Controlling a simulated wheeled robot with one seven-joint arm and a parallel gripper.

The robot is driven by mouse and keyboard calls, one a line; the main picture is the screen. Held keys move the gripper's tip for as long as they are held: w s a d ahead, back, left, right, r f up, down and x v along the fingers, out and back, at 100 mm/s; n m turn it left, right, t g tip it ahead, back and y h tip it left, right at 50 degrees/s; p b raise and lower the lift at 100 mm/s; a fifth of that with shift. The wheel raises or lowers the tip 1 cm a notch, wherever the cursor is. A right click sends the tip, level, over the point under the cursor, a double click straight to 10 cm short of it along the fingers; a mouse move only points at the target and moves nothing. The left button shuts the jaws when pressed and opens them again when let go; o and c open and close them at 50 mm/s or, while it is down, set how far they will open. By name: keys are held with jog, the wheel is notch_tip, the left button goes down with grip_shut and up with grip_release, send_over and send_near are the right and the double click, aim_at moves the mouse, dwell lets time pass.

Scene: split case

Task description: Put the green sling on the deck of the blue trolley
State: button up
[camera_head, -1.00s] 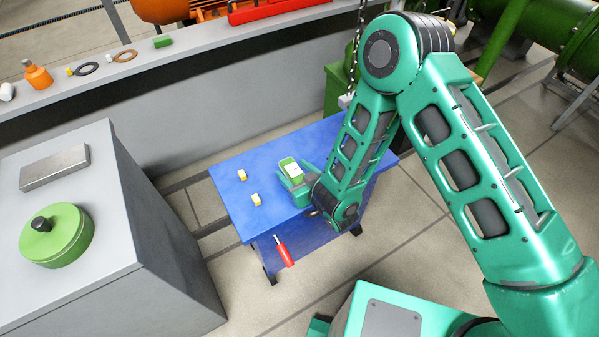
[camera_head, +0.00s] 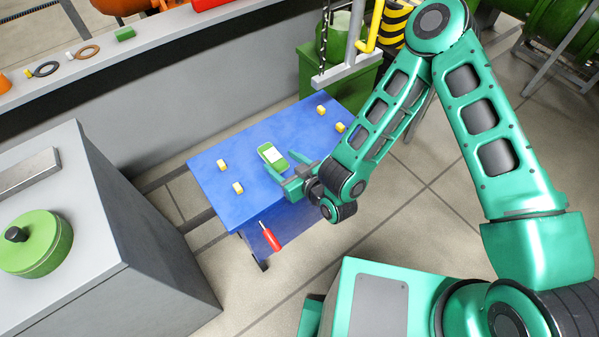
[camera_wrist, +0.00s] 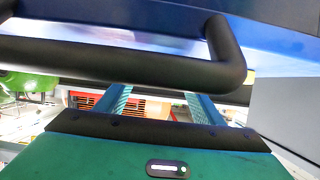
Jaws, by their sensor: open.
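The green sling (camera_head: 272,156), a small green loop around a white middle, appears to lie flat on the deck of the blue trolley (camera_head: 240,196). In the wrist view my two teal fingers (camera_wrist: 157,103) are spread apart, and the sling cannot be made out there. A black bar (camera_wrist: 110,55) and a blue surface cross that view above the fingers.
Several small yellow blocks (camera_head: 238,188) sit on the trolley deck. A red handle (camera_head: 270,237) sticks out at its front. A grey cabinet with a green round lid (camera_head: 35,245) stands left. A chain with a grey bar (camera_head: 347,72) hangs behind the deck.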

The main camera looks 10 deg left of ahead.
jog(key=shift+v, duration=3.35)
jog(key=shift+s+a, duration=0.1)
jog(key=shift+s, duration=0.05)
